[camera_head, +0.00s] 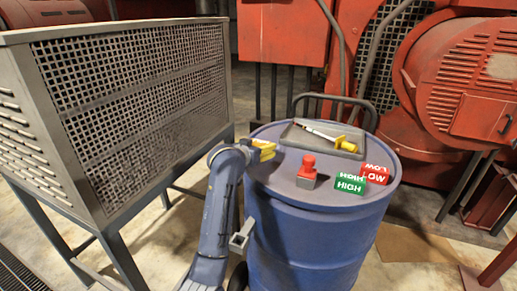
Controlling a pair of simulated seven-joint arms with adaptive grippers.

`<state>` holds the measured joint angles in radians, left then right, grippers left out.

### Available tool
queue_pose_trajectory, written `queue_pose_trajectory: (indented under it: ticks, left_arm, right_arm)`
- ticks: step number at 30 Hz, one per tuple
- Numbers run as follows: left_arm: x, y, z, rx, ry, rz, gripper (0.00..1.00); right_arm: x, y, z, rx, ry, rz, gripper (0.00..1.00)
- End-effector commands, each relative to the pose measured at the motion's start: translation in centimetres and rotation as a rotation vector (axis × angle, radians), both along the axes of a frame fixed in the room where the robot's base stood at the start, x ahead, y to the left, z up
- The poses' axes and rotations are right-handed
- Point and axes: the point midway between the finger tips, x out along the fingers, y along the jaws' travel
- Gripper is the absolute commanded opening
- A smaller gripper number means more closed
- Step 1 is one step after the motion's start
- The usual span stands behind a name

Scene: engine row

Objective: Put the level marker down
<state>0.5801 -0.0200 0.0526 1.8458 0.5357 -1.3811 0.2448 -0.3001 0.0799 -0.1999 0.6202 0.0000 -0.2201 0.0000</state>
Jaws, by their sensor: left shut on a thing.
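My left gripper (253,151) is at the left rim of the blue drum (310,240), at about the height of its top. It is shut on a small yellow piece (265,146), which I take to be the level marker; no lettering on it can be read. The gripper hides part of it, and I cannot tell whether it touches the drum top. A green HIGH marker (350,185) and a red LOW marker (375,174) stand side by side at the drum top's front right. My right gripper is not in view.
A grey tray (293,135) with a yellow-handled dipstick (345,144) lies at the back of the drum top. A small red object (307,170) stands in the middle. A grey mesh cage (135,100) is at left; red machinery (460,80) is behind. Bare drum top shows at left front.

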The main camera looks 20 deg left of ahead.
Motion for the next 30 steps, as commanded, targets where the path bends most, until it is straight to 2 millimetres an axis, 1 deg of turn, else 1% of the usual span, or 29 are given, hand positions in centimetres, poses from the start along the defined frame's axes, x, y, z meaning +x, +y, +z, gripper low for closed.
queue_pose_trajectory:
  ticks: [3,11,15,16,21,22,30]
  left_arm:
    - [0.02,-0.01,-0.35,-0.001,-0.002,0.000,0.44]
    - [0.02,0.00,-0.38,-0.001,-0.002,0.000,0.44]
    - [0.01,0.00,-0.72,0.000,0.000,0.000,0.44]
    - [0.01,-0.01,-0.78,0.000,0.000,0.000,0.76]
    - [0.02,0.00,-0.72,-0.001,-0.001,0.000,0.96]
    - [0.01,0.00,-0.71,-0.001,-0.001,0.000,0.99]
    - [0.01,0.00,-0.70,-0.001,-0.001,0.000,0.99]
  right_arm:
    - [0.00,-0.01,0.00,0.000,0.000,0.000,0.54]
    - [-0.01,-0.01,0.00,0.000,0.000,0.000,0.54]
    - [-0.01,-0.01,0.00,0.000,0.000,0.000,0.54]
    - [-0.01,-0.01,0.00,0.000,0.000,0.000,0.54]
    - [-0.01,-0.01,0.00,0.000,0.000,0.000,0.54]
    - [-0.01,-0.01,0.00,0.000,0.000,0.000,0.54]
    - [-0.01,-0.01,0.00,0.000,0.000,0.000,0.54]
